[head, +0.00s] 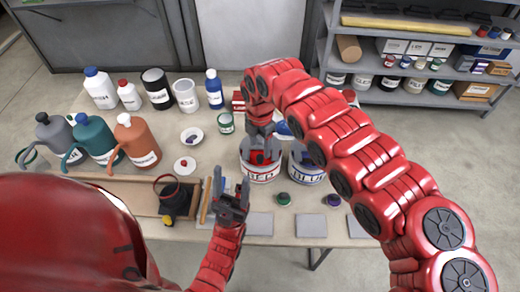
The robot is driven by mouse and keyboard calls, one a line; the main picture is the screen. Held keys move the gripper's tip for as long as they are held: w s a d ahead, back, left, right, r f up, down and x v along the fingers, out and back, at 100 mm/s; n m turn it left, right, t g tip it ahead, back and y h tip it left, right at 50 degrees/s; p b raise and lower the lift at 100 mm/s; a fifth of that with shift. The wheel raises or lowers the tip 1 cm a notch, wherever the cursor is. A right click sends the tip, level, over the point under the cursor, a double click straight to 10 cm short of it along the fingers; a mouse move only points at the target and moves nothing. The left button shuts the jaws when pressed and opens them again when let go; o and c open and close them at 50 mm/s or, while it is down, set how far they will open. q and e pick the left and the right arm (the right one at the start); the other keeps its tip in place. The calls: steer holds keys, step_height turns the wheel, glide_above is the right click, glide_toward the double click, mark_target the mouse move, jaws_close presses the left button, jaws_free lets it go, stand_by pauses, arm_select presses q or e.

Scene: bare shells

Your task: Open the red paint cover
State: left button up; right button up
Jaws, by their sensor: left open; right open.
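The red paint can (262,175), labelled RED, stands upright on the table near the middle. Red shows inside its pale rim, partly hidden by my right gripper; I cannot tell the cover from the paint. My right gripper (261,157) points down over the can's top, jaws open. I cannot tell whether its fingers touch the can. My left gripper (231,190) is open and empty, fingers up, in front of and left of the can, apart from it.
The blue paint can (308,176) stands close on the right. Small green (283,198) and purple (333,200) pots stand in front. Bottles, jugs and a white mug (186,95) fill the table's left and back. A wooden tray (120,188) lies front left. Shelves stand behind.

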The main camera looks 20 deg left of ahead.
mark_target(260, 157)
step_height(260, 157, down, 5)
steer(key=shift+r+p, duration=0.1)
steer(key=shift+p, duration=0.3)
steer(key=shift+c, duration=0.2)
jaws_close()
stand_by(1.1)
